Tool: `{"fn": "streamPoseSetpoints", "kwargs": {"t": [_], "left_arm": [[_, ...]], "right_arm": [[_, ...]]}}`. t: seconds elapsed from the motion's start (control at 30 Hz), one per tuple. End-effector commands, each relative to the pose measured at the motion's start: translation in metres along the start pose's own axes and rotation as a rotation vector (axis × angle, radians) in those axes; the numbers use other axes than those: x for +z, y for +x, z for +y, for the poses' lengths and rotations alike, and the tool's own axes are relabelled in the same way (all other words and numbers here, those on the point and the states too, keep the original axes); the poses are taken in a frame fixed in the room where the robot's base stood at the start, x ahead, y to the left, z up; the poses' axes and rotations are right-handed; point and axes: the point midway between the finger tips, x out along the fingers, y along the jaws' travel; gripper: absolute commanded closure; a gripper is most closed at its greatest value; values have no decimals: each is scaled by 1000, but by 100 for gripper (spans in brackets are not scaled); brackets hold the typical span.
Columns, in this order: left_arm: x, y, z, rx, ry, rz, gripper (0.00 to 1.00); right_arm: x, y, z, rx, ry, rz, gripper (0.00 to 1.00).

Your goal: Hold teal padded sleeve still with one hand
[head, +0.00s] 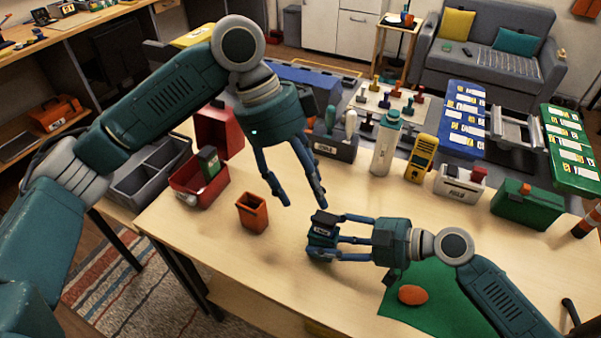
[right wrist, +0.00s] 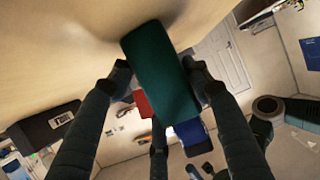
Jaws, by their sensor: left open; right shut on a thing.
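The teal padded sleeve (right wrist: 162,78) is a dark teal block between the fingers of my right gripper in the right wrist view. My right gripper (head: 325,238) is shut on it over the middle of the table in the head view. There the sleeve is mostly hidden by the fingers, and a dark end with a small white label (head: 322,222) shows. My left gripper (head: 303,204) is open and empty, pointing down just above and left of the right gripper, apart from the sleeve.
An orange bin (head: 251,213) and a red bin (head: 199,178) stand to the left. A green mat (head: 445,315) with an orange oval object (head: 411,294) lies at front right. A white bottle (head: 385,146), a yellow meter (head: 420,158) and a green box (head: 525,206) line the back.

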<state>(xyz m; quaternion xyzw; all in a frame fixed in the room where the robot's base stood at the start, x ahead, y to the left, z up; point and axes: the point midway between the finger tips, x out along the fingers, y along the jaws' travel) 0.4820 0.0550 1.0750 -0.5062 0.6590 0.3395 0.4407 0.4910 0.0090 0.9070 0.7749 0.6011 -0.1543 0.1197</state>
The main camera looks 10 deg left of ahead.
Motion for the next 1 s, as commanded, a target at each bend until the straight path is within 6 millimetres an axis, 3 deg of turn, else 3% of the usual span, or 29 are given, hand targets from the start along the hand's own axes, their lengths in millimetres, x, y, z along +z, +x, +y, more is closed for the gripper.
{"fn": "streamPoseSetpoints", "kwargs": {"t": [0.2,0.43,0.6,0.9,0.93,1.0], "left_arm": [[0,44,0,2,-2,1,43],[-1,79,0,1,-2,2,43],[-1,91,-1,-2,-2,2,43],[0,94,-1,-2,-2,2,43],[0,94,-1,-2,-3,2,45],[0,94,-1,-2,-3,2,59]], "right_arm": [[0,0,0,0,0,0,77],[0,0,0,0,0,0,77],[0,0,0,0,0,0,77],[0,0,0,-1,0,0,77],[0,0,0,-1,0,0,77],[0,0,0,-1,0,0,77]]}}
